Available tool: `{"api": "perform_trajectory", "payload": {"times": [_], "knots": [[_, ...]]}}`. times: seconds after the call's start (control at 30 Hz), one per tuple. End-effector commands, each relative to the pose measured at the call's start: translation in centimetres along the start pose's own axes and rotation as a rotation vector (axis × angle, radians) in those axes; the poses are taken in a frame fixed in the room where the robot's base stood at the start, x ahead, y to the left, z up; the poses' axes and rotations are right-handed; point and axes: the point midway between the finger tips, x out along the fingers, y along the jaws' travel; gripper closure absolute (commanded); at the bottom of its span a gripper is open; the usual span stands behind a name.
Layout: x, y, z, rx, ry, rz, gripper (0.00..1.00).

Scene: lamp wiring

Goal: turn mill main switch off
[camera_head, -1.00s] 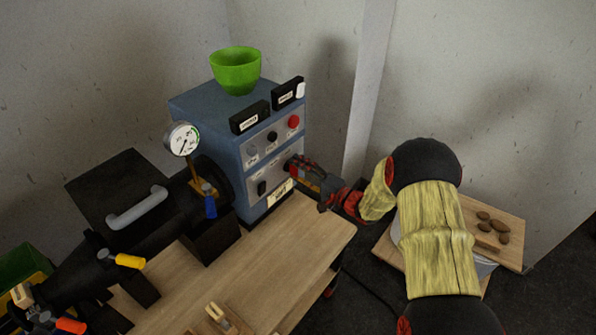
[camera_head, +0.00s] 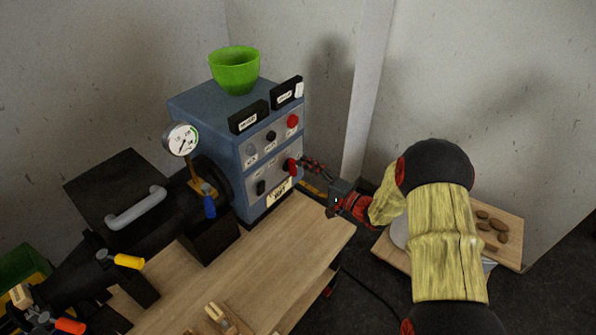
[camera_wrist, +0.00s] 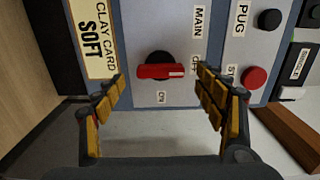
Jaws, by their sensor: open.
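The main switch (camera_wrist: 160,68) is a red handle on a black round base, centred in the wrist view; it also shows on the blue machine's front panel in the head view (camera_head: 291,166). The handle lies left to right in the wrist view, and its white-marked end points toward the OFF label (camera_wrist: 195,65). The ON label (camera_wrist: 161,97) is beside the handle, below it in the picture. My gripper (camera_head: 317,177) is open in front of the panel. In the wrist view its yellow-padded fingers stand on both sides of the handle, apart from it.
A red button (camera_wrist: 254,77) and black button (camera_wrist: 269,19) are right of the fingers in the wrist view. A card reading SOFT (camera_wrist: 91,38) is at left. A green bowl (camera_head: 235,72) tops the machine. The wooden bench (camera_head: 265,250) below is mostly clear.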

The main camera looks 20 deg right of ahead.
Motion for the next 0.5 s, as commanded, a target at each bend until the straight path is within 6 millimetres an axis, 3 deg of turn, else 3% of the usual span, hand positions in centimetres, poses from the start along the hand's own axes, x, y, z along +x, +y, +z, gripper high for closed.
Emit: {"api": "perform_trajectory", "payload": {"times": [0.3,0.5], "knots": [[-6.4,0.0,-0.1,0.000,0.003,0.000,0.29],[-8.3,0.0,-0.1,-0.001,0.001,0.001,0.29]]}}
